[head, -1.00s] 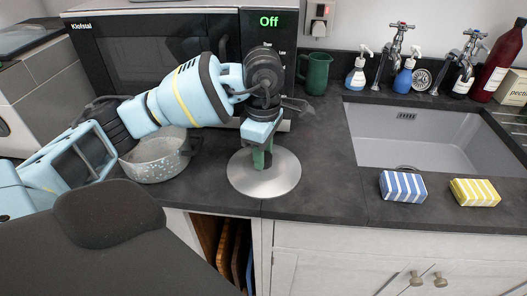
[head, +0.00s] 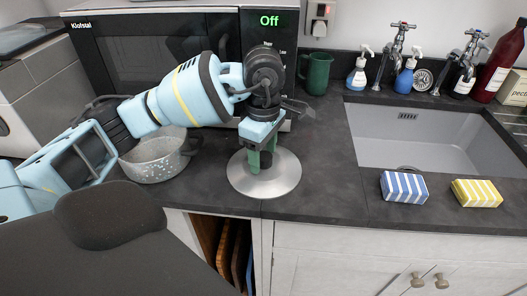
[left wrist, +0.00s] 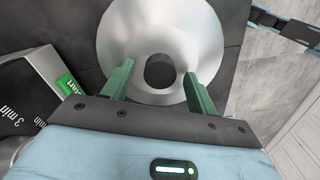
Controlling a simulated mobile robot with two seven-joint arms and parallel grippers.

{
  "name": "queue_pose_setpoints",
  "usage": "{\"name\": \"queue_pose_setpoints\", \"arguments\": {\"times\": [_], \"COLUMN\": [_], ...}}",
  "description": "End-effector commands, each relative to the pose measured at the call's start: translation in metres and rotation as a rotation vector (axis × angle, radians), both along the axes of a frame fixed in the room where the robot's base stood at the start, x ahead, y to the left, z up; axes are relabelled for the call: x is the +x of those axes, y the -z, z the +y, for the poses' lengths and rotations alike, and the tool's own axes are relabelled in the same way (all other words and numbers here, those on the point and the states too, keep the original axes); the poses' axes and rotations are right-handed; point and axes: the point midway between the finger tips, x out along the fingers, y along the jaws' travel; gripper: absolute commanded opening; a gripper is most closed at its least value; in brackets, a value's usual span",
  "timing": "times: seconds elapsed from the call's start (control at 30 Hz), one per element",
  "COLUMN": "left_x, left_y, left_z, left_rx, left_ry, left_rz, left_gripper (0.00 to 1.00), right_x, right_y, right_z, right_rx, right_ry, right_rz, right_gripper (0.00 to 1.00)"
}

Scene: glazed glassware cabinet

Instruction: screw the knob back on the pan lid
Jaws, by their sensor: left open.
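The round metal pan lid (head: 284,182) lies flat on the dark counter. A dark round knob (left wrist: 159,74) shows at the lid's centre in the left wrist view; I cannot tell how firmly it is seated. In the head view the fingers mostly hide it. My left gripper (head: 262,168) points down over the lid's centre. It is open, with its green fingers (left wrist: 159,84) on either side of the knob and apparently clear of it. My right gripper is not in view.
A speckled pan (head: 152,168) stands left of the lid, under my left arm. A microwave (head: 150,40) and a green mug (head: 316,74) are behind. Blue-striped (head: 404,187) and yellow-striped (head: 477,193) blocks lie before the sink (head: 420,140). The counter right of the lid is clear.

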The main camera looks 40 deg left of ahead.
Motion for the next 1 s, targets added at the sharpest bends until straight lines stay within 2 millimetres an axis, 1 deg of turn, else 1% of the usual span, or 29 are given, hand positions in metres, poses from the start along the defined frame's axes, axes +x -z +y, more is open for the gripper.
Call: {"name": "queue_pose_setpoints", "arguments": {"times": [0.03, 0.2, 0.33, 0.43, 0.6, 1.0], "left_x": [0.001, 0.001, 0.001, 0.0, 0.0, 0.0], "left_y": [-0.009, -0.037, -0.058, -0.069, -0.077, -0.076], "left_z": [0.0, 0.0, 0.0, 0.0, 0.0, 0.0], "left_rx": [-0.001, -0.001, 0.0, 0.0, -0.001, -0.001], "left_ry": [0.0, 0.001, 0.001, 0.001, 0.001, 0.001], "left_rz": [-0.006, -0.006, -0.006, -0.004, -0.002, 0.0], "left_gripper": [0.58, 0.58, 0.58, 0.58, 0.58, 0.58], "right_x": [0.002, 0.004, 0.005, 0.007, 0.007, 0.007], "right_y": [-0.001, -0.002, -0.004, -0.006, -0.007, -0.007], "right_z": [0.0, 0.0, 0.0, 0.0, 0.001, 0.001], "right_rx": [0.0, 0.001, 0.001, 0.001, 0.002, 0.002], "right_ry": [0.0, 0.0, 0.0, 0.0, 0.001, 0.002], "right_rz": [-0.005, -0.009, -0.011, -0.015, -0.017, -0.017], "right_gripper": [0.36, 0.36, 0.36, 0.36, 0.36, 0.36]}}
